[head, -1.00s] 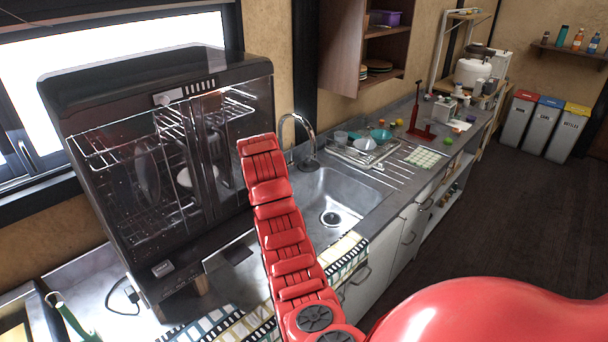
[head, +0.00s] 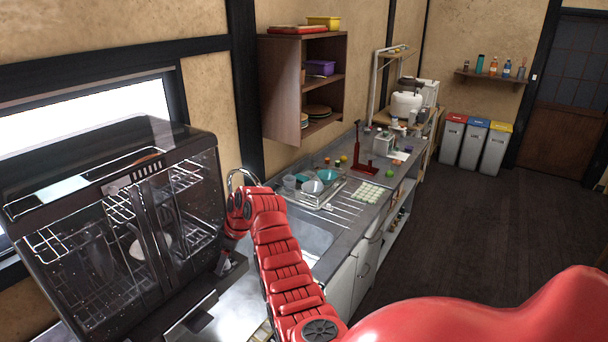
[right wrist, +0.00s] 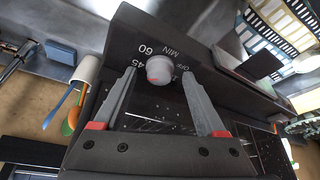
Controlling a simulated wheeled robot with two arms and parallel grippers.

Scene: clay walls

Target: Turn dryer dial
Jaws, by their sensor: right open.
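The dish dryer (head: 140,170) is a black cabinet with clear doors and wire racks, at the left of the head view. Its dial (right wrist: 160,68) is a round grey knob on a dark panel marked OFF, 45 and 60 MIN, seen in the right wrist view. My right gripper (right wrist: 160,78) is open, with one finger on each side of the dial; I cannot tell whether they touch it. My left gripper is not in view.
A sink (head: 305,238) and counter run right of the dryer, with a dish rack of bowls (head: 313,187) and a red stand (head: 363,160). A wall shelf unit (head: 300,90) hangs above. A white cup (right wrist: 87,70) with utensils shows in the right wrist view. The floor is clear.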

